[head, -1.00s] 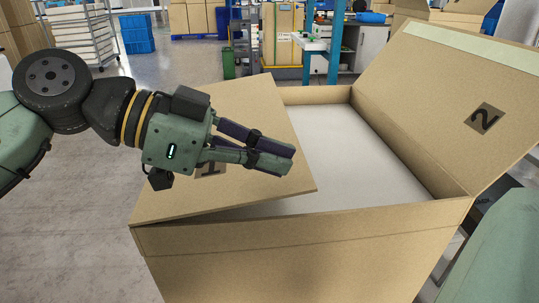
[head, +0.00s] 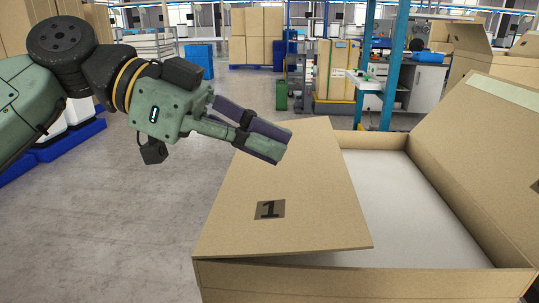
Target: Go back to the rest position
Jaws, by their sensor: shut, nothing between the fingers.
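My gripper (head: 284,146) is at the centre-left of the head view, on the end of my green and black arm. Its two dark-tipped fingers are together with nothing held. It points right and slightly down, in front of the upper part of flap 1 (head: 310,190) in the picture. I cannot tell the exact gap between the fingers and the flap. Flap 1 belongs to a large open cardboard box (head: 360,288) and leans inward over its left part.
The second flap (head: 475,140) stands tilted outward at the right. The box's inside shows a pale flat surface (head: 410,205). Grey floor (head: 130,220) is free to the left. Stacked cartons (head: 258,35), a green bin (head: 281,95) and a workbench (head: 375,85) stand further back.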

